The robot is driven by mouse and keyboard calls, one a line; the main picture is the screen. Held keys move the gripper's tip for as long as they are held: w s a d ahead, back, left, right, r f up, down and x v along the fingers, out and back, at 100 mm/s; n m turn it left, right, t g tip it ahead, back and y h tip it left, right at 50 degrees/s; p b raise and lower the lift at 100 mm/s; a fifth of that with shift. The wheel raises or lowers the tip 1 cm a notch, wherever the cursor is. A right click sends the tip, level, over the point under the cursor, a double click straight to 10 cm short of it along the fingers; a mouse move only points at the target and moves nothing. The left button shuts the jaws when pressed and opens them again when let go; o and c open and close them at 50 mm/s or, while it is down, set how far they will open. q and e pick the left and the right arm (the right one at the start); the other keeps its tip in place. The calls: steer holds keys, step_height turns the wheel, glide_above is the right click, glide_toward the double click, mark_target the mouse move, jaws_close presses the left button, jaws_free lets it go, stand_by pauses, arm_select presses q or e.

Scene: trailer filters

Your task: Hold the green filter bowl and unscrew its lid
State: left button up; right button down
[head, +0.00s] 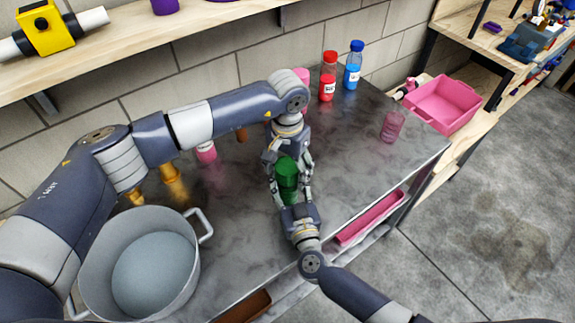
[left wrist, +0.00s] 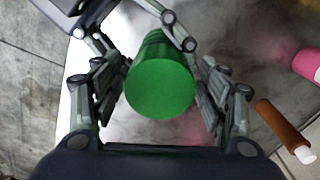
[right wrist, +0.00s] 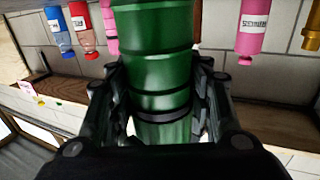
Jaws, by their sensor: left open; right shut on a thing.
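The green filter bowl (head: 288,190) stands upright near the front edge of the grey worktop. In the right wrist view the bowl (right wrist: 160,75) fills the middle, with a dark ring low on it. My right gripper (head: 291,196) is shut on the bowl from the front. My left gripper (head: 287,160) comes from above, pointing down over the green lid (head: 286,164). In the left wrist view the lid's round green top (left wrist: 160,90) lies between the open fingers (left wrist: 160,95), with gaps visible on both sides.
A large grey pot (head: 150,265) stands at the left. Red (head: 328,77) and blue (head: 353,66) bottles stand at the back by the wall. A pink cup (head: 392,126) and a pink bin (head: 446,103) are at the right.

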arm_select(q)
steer(key=c, duration=1.2)
steer(key=o, duration=1.2)
steer(key=shift+r, duration=2.25)
arm_select(e)
steer(key=c, duration=0.7)
jaws_free()
steer(key=shift+s, duration=0.1)
